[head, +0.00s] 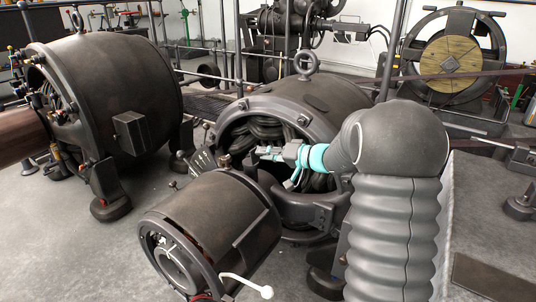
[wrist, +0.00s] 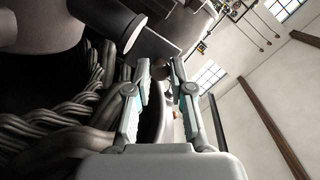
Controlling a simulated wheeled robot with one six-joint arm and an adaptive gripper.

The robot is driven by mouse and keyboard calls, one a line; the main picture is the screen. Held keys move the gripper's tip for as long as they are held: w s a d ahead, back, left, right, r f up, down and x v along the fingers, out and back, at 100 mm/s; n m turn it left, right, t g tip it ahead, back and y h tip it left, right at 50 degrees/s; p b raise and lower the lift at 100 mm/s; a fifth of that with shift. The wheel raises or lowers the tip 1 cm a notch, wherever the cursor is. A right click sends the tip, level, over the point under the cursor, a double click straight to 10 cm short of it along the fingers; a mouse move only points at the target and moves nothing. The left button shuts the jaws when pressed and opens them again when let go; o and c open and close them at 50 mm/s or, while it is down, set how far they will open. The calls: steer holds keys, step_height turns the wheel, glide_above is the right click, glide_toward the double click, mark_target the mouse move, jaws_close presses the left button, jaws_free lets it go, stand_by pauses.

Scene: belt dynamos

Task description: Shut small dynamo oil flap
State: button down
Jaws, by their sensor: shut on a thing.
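My gripper (head: 260,152) reaches in from the right, at the open end of the middle dynamo (head: 325,105) with the lifting eye on top. In the wrist view, my gripper's two fingers (wrist: 164,66) stand close around a small dark knob (wrist: 160,73). I cannot tell whether this knob belongs to the oil flap. A smaller dark cylindrical machine (head: 210,225) stands in front, below my gripper, with a white-knobbed lever (head: 245,284) at its lower end. No oil flap can be clearly made out in either view.
A large dynamo (head: 110,90) stands at the left. Thick windings (wrist: 55,125) lie close beside my fingers in the wrist view. A wheel with a yellowish disc (head: 450,62) is at the back right. Bare grey floor (head: 60,250) is free at the front left.

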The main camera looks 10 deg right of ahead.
steer(key=r+g+h+p, duration=0.1)
steer(key=p, duration=0.1)
steer(key=w+a+r+g+h+p, duration=0.1)
steer(key=p, duration=0.1)
steer(key=shift+w+a+g+p, duration=0.1)
steer(key=shift+a+g+p, duration=0.05)
steer(key=shift+g+p, duration=0.2)
steer(key=g+h+p, duration=0.1)
steer(key=w+a+h+p, duration=0.1)
steer(key=p, duration=0.1)
steer(key=shift+g, duration=0.35)
steer(key=shift+w+a+f+g+h+p, duration=0.15)
steer(key=shift+w+a+g+h+p, duration=0.15)
steer(key=shift+g+h+p, duration=0.5)
steer(key=g+h, duration=0.1)
steer(key=w+a+f+g+h, duration=0.1)
steer(key=shift+w+a+g+h+p, duration=0.2)
steer(key=shift+w+g+h+p, duration=0.1)
steer(key=shift+h+p, duration=0.1)
steer(key=shift+w+a+f+g+h, duration=0.2)
steer(key=shift+a+f+g+h, duration=0.05)
steer(key=shift+g+h, duration=0.4)
steer(key=shift+w+a+f+g+h, duration=0.15)
steer(key=shift+a+f+g+h, duration=0.1)
steer(key=shift+g+h, duration=0.4)
steer(key=c, duration=1)
jaws_free()
steer(key=shift+f, duration=0.1)
